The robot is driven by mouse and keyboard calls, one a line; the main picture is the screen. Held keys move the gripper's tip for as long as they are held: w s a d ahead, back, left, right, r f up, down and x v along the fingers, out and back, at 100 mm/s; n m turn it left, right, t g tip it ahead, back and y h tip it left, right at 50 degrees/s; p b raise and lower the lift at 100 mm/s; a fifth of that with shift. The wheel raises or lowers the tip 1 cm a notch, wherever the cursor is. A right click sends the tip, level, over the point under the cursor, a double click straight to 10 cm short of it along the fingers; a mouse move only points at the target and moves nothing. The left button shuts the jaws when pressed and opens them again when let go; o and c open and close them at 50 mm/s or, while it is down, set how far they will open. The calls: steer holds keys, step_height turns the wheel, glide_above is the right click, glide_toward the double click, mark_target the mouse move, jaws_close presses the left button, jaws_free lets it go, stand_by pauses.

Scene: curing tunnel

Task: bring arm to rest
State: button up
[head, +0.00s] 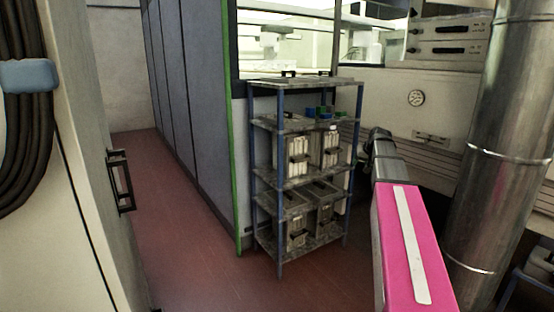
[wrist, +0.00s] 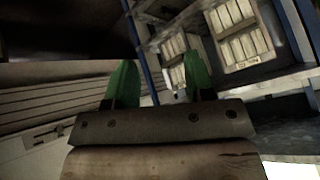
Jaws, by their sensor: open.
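My gripper (wrist: 157,85) shows in the wrist view with two green fingers spread apart and nothing between them. Beyond the fingers are a blue shelf post and pale ribbed boxes (wrist: 240,35) on the rack. In the head view my pink arm reaches forward at the right, ending in a dark wrist near the right side of the shelf rack (head: 290,188). The fingers cannot be made out in the head view.
The rack has blue posts and holds several grey boxes (head: 298,163). A metal duct (head: 505,130) stands close to the right of my arm. A door with a black handle (head: 121,180) is at left. The red floor (head: 180,220) of the aisle is clear.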

steer(key=s+a+f+g, duration=0.2)
steer(key=s+a+f, duration=0.4)
steer(key=f, duration=0.4)
steer(key=s+a+f+g, duration=0.2)
steer(key=s+a+f, duration=0.4)
steer(key=f, duration=0.4)
steer(key=s+a+f+g+h, duration=0.1)
steer(key=s+a+f, duration=0.1)
steer(key=s+f, duration=0.4)
steer(key=s+a+f+n+g, duration=0.1)
steer(key=s+f, duration=0.5)
steer(key=s, duration=0.6)
steer(key=a+g, duration=0.1)
steer(key=a, duration=0.1)
steer(key=shift+s+a+f+h, duration=0.2)
steer(key=shift+s+a+h, duration=0.1)
steer(key=shift+a+h, duration=0.1)
